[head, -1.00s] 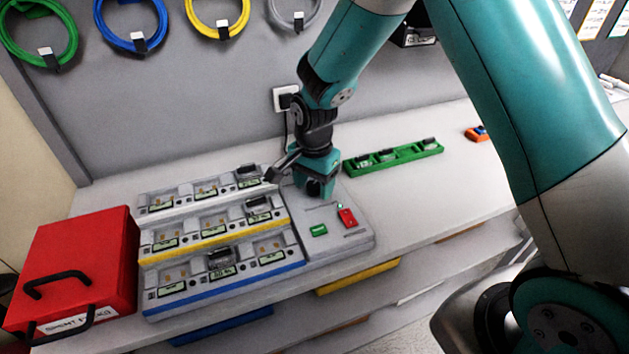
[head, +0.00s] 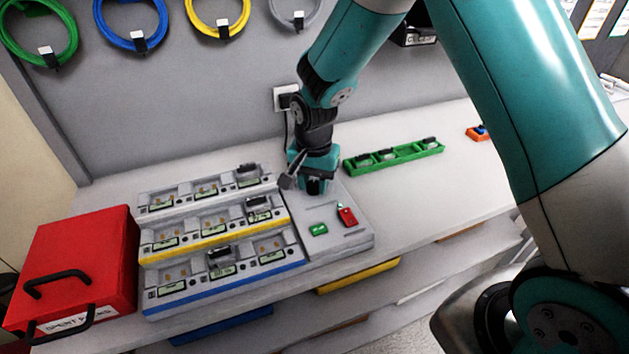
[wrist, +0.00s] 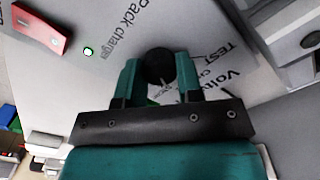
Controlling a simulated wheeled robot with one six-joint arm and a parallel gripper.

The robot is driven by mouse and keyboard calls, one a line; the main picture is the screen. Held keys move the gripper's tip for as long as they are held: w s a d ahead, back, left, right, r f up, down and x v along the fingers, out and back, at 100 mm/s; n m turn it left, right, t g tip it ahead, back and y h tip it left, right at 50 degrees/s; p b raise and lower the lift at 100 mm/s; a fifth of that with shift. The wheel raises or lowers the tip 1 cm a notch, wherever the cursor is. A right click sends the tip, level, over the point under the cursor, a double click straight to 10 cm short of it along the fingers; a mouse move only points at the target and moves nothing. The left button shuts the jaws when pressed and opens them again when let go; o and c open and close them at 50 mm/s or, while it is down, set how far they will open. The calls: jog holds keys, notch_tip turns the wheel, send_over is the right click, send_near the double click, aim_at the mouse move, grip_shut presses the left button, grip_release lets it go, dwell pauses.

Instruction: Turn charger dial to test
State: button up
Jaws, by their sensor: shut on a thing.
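The charger (head: 235,262) stands on the bench with three stepped rows of bays and a flat control panel (head: 342,243) on its right. In the wrist view a round black dial (wrist: 158,66) sits on the grey panel (wrist: 110,85), with a "TEST" label near its right side. My gripper (wrist: 160,80) is shut on the dial, one teal finger on each side. A pale pointer line on the dial is partly visible; I cannot tell for certain which label it meets. In the head view my gripper (head: 313,184) hides the dial.
A red switch (head: 348,216) and a green button (head: 318,229) are on the panel in front of my gripper. A red box (head: 75,262) stands left of the charger. A green tray (head: 393,156) lies to the right. The wall is behind.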

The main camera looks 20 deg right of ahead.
aim_at(313, 184)
jog(key=n, duration=1.1)
jog(key=shift+n, duration=1.6)
jog(key=shift+w+n, duration=0.1)
jog(key=shift+n, duration=0.2)
jog(key=o, duration=0.9)
notch_tip(313, 184, up, 18)
jog(key=shift+f+b, duration=0.25)
jog(key=shift+b, duration=0.85)
